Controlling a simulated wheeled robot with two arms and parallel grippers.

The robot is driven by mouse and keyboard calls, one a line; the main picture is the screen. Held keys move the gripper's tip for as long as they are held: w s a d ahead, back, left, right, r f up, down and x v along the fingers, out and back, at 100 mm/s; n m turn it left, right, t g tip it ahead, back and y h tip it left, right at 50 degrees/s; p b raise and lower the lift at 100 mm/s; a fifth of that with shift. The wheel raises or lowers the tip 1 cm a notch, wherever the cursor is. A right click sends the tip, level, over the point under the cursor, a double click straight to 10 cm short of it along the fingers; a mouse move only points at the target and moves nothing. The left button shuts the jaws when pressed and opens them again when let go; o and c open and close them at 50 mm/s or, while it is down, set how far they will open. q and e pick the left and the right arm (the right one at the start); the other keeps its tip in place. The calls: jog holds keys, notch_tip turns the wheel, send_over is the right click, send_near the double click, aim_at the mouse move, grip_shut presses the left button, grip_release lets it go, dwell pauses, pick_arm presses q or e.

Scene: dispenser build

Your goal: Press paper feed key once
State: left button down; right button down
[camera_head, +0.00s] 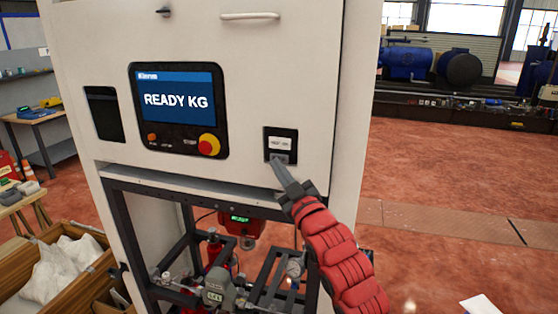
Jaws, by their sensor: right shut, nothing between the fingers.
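The white dispenser cabinet (225,60) stands in front of me. At the right of its front is a small dark printer panel (281,132) with a white label that is too small to read clearly. A grey key (279,157) sits at the bottom of this panel. My right gripper (278,164) is shut and empty, and its tip is at the lower part of the panel, over or against the key. I cannot tell whether it touches. The tip partly hides the key. My left gripper is not in view.
A screen (178,98) reading "READY KG" is left of the panel, with a red and yellow stop button (209,145) below it. An open dark frame (150,235) with gauges is underneath. A wooden crate (95,275) with white sacks stands at left.

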jog(key=shift+s+r, duration=0.1)
jog(key=shift+s, duration=0.35)
jog(key=shift+a, duration=0.1)
jog(key=shift+s+a+b, duration=0.25)
jog(key=shift+s+b, duration=0.05)
jog(key=shift+s, duration=0.5)
jog(key=shift+s+a+b, duration=0.25)
jog(key=shift+s+b, duration=0.05)
jog(key=shift+s, duration=0.45)
jog(key=shift+s+a+b, duration=0.25)
jog(key=shift+s+b, duration=0.05)
jog(key=shift+s, duration=0.5)
